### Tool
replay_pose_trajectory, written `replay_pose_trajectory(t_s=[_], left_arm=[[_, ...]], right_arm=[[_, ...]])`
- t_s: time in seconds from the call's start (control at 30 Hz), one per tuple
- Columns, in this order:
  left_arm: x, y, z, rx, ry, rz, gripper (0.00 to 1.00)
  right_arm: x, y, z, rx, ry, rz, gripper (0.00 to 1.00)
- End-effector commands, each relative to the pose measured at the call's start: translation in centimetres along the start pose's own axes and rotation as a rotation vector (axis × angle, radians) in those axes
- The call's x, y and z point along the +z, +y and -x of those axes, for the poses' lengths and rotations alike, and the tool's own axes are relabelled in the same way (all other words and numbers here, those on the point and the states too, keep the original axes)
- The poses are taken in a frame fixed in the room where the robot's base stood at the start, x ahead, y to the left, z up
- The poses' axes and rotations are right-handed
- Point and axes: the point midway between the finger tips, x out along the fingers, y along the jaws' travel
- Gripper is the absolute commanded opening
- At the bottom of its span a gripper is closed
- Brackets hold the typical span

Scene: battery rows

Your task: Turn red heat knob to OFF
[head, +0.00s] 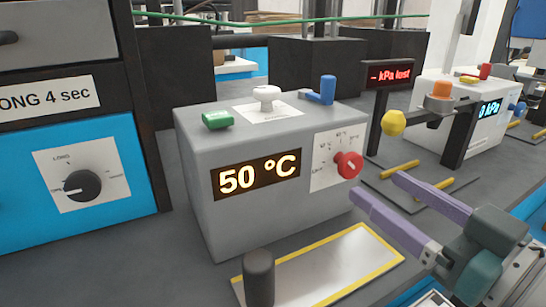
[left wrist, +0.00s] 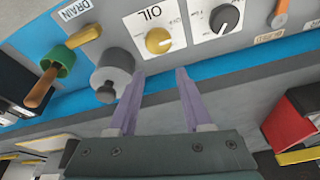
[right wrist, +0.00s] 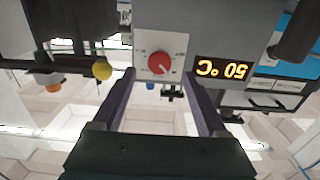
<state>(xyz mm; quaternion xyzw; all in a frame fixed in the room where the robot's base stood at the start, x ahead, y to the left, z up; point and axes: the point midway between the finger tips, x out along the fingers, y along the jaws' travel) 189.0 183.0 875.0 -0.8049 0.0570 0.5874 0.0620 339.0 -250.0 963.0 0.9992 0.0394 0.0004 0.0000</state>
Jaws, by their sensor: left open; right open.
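The red heat knob (head: 348,165) sits on a white dial plate (head: 325,178) on the front of a grey box (head: 245,229), right of a display reading 50 °C (head: 257,174). My right gripper (head: 376,190) is open, its purple fingers reaching toward the box, apart from the knob. In the right wrist view the red knob (right wrist: 161,64) shows between the open fingers (right wrist: 163,80), beyond their tips. My left gripper (left wrist: 160,75) is open and empty in the left wrist view, below a yellow knob marked OIL (left wrist: 158,40). The left gripper is not in the head view.
A blue unit with a black knob (head: 82,188) is at left. Green (head: 217,119) and blue (head: 327,89) parts top the box.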

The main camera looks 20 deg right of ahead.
Motion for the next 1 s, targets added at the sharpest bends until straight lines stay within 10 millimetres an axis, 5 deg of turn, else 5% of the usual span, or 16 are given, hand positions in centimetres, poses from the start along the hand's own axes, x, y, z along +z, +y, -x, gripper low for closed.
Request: replay_pose_trajectory(t_s=[0.3, 0.67, 1.0], left_arm=[[0.1, 0.0, -0.3, 0.000, 0.001, 0.000, 0.50], [0.1, 0.0, -0.3, -0.001, 0.002, -0.001, 0.50], [0.0, 0.0, -0.3, -0.001, 0.003, -0.001, 0.50]], right_arm=[[0.1, 0.0, -4.2, 0.000, 0.000, 0.000, 0.76], [0.0, 0.0, -4.7, 0.000, -0.001, 0.000, 0.74], [0.1, 0.0, -4.7, 0.000, -0.001, 0.000, 0.36]])
